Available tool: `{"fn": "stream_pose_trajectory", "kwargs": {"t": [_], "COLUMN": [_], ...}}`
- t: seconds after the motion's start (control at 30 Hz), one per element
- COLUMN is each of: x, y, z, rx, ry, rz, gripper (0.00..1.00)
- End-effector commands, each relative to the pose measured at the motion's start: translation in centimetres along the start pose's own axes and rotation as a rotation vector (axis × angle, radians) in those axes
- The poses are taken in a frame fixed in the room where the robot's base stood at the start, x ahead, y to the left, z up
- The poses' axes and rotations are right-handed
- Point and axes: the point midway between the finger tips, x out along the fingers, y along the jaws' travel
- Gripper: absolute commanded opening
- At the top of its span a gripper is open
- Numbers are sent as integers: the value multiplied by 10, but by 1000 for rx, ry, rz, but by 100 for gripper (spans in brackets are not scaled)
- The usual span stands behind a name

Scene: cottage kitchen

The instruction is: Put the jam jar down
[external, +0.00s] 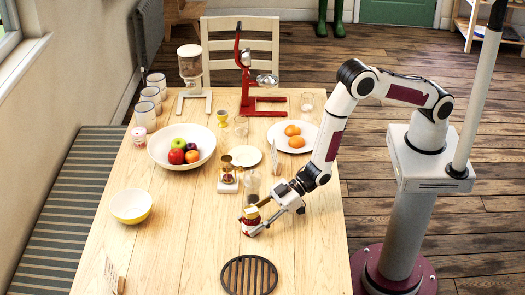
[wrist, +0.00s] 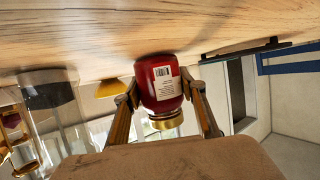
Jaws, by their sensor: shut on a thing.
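The jam jar is red with a pale label and a gold lid; in the external view it (external: 250,226) is upright at the middle front of the table (external: 180,255). In the wrist view, which is upside down, the jar (wrist: 161,85) sits between the two fingers with its base towards the tabletop. I cannot tell whether the base touches the wood. My gripper (external: 262,214) is shut on the jar from the right side; its fingers (wrist: 160,98) also show in the wrist view, one on each side.
A black round trivet (external: 249,275) lies in front of the jar. A yellow-and-white bowl (external: 131,207) is at left, a fruit bowl (external: 160,155) farther back. Bare wood lies left of the jar.

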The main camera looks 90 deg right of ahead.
Motion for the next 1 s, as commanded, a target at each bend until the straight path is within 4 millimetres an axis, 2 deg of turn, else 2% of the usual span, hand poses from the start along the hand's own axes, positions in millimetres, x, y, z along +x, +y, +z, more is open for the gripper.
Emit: {"fn": "stream_pose_trajectory", "kwargs": {"t": [0.1,0.13,0.2,0.7,1.0], "x": [1,1,1,0,-20], "y": [0,0,0,0,0], "z": [1,2,2,-1,0], "rx": [0,0,0,0,0], "ry": [2,0,0,0,-1], "rz": [0,0,0,0,0], "gripper": [9,46,57,57,57]}}
